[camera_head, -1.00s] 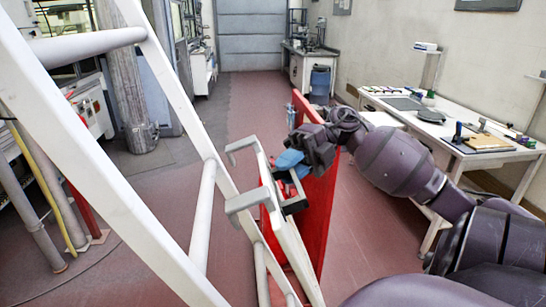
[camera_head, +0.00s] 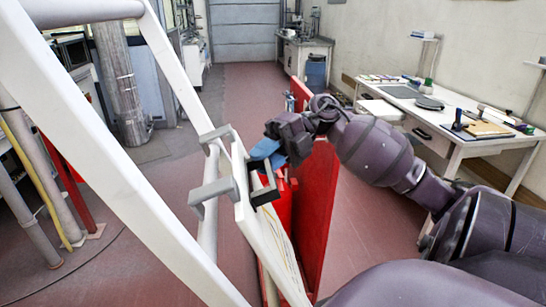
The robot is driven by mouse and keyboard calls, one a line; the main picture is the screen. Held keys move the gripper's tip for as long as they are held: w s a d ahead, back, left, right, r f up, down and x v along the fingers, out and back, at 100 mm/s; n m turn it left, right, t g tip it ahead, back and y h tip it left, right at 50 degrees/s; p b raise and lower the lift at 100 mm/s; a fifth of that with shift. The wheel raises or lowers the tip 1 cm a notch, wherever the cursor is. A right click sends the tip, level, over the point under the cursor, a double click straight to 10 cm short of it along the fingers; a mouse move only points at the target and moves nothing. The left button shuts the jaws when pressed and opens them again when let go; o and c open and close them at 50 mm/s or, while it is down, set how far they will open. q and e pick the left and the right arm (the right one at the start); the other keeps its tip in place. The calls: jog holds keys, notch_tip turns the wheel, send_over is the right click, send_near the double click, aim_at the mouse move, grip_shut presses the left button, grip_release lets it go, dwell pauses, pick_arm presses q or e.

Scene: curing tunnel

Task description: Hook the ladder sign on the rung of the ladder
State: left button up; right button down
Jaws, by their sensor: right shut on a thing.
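The white ladder (camera_head: 105,150) stands at the left, its two rails running down toward the lower middle. One rung (camera_head: 207,238) lies between the rails, left of the sign. The ladder sign (camera_head: 247,205) is a narrow white panel seen nearly edge-on, with two grey hooks (camera_head: 212,190) pointing left and a black handle (camera_head: 265,193) on its right. The hooks overlap the rung's upper part in the picture; I cannot tell whether they touch it. My right gripper (camera_head: 270,157), with blue fingers, is shut on the sign at its handle. My left gripper is out of view.
A red upright panel (camera_head: 316,205) stands close behind the sign and my right gripper. A white workbench (camera_head: 425,120) with tools is at the right. A metal column (camera_head: 118,85) and pipes stand at the left. Open floor (camera_head: 245,95) lies beyond.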

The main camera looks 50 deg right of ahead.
aim_at(254, 181)
jog(key=shift+w+a+f+b, duration=0.3)
jog(key=shift+w+a+b, duration=0.1)
jog(key=shift+w+a, duration=0.15)
jog(key=shift+w+a+f+b, duration=0.3)
jog(key=shift+w+a+b, duration=0.1)
jog(key=shift+a, duration=0.15)
jog(key=shift+s+d+f, duration=0.15)
jog(key=shift+f, duration=0.2)
jog(key=shift+s+d+f, duration=0.1)
jog(key=shift+f, duration=0.25)
jog(key=shift+s+d+f+b, duration=0.15)
jog(key=shift+f+b, duration=0.1)
jog(key=shift+f, duration=0.25)
jog(key=shift+s+d+f+b, duration=0.1)
jog(key=shift+d+f+b, duration=0.1)
jog(key=shift+f, duration=0.25)
jog(key=c, duration=0.9)
grip_release()
jog(key=shift+f, duration=0.1)
